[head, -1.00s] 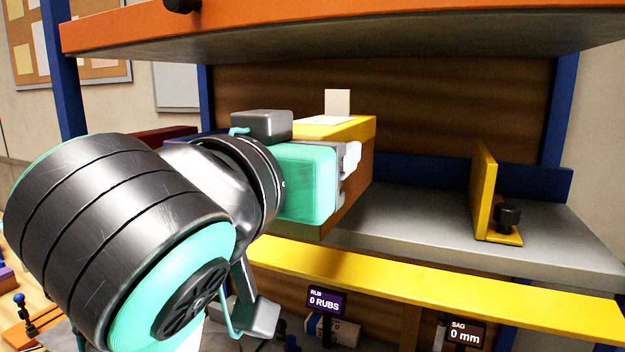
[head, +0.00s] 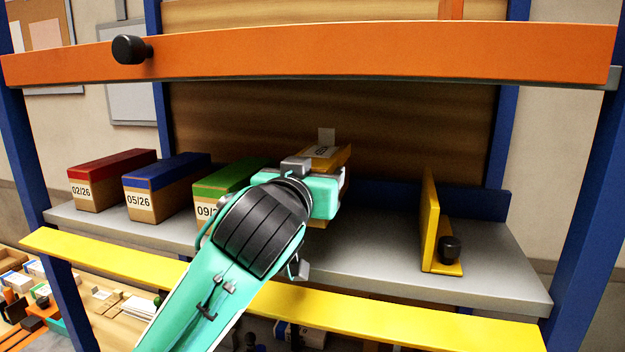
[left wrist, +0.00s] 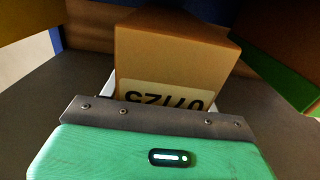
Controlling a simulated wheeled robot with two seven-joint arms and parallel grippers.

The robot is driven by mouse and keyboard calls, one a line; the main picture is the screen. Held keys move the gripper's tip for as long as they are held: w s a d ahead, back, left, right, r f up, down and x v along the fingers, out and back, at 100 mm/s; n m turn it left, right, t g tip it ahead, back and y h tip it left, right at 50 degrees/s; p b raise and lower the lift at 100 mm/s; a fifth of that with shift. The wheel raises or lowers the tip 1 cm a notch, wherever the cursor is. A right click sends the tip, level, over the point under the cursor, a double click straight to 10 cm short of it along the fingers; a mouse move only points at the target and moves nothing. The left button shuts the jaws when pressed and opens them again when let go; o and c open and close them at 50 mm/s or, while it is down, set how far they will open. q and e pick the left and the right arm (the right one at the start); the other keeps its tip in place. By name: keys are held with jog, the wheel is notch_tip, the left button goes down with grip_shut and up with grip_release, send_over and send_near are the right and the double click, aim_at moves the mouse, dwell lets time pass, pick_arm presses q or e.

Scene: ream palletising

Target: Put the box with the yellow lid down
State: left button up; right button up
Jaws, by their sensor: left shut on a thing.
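The box with the yellow lid (head: 328,153) is in the middle of the shelf bay, just right of the green-lidded box. My left gripper (head: 328,194) is shut on it from the front and hides most of it. In the left wrist view the box's cardboard face (left wrist: 175,62) stands just beyond the gripper, with a date label partly covered by the gripper's edge. I cannot tell whether the box's underside touches the shelf. My right gripper is not in view.
On the grey shelf (head: 490,262), boxes with red (head: 108,165), blue (head: 165,172) and green lids (head: 222,180) stand in a row at left. A yellow bookend (head: 430,220) stands at right, with free shelf before it. An orange beam (head: 350,52) crosses above, a yellow rail (head: 400,316) in front.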

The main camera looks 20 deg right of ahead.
pick_arm(q)
jog(key=shift+a+f+p, duration=0.1)
jog(key=shift+f+p, duration=0.55)
jog(key=shift+f, duration=0.6)
